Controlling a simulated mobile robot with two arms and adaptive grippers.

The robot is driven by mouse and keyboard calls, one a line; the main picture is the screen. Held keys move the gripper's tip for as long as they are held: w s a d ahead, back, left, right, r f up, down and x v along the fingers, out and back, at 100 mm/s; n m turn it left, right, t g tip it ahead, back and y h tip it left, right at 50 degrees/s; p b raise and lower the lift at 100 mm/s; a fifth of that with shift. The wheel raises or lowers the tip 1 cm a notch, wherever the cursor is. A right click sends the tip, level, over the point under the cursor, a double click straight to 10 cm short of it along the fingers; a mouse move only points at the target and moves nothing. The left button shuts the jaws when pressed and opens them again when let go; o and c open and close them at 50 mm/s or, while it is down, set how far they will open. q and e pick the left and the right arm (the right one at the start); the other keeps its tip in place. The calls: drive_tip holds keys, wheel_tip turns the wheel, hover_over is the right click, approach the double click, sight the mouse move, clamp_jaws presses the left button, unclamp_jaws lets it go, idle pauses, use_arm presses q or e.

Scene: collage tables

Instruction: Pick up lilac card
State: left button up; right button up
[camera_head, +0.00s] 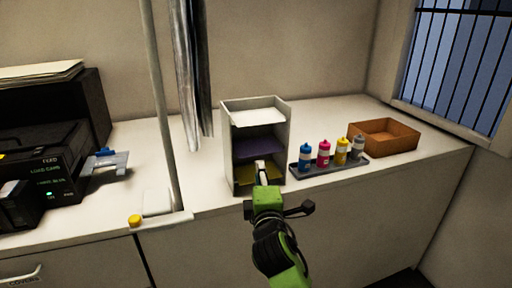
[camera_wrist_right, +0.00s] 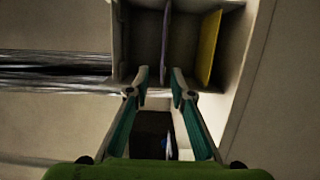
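The lilac card (camera_head: 258,147) lies on the middle level of a small grey shelf unit (camera_head: 228,140). In the right wrist view, the lilac card (camera_wrist_right: 166,42) shows nearly edge-on, just beyond the gap between my fingertips. My right gripper (camera_head: 260,168) is in front of the shelf unit, at its lower openings. In the wrist view my right gripper (camera_wrist_right: 161,76) is open, with nothing visibly held between its fingers. Whether a finger touches the card or shelf, I cannot tell. My left gripper is not in view.
A yellow card (camera_head: 246,174) lies on the level below and a white card (camera_head: 258,116) on top. Right of the unit stand a tray (camera_head: 326,167) of several bottles and an empty brown box (camera_head: 398,137). A black machine (camera_head: 50,165) is at left.

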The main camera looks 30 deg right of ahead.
sight(258, 151)
drive_tip(key=p+x, duration=0.1)
drive_tip(key=x, duration=0.3)
drive_tip(key=p+x, duration=0.1)
drive_tip(key=x, duration=0.3)
drive_tip(key=p+x, duration=0.1)
drive_tip(key=x, duration=0.4)
drive_tip(key=shift+s+d+f, duration=0.25)
drive_tip(key=shift+d, duration=0.1)
drive_tip(key=shift+w+d+p, duration=0.1)
drive_tip(key=shift+w+p, duration=0.15)
drive_tip(key=shift+p, duration=0.05)
clamp_jaws()
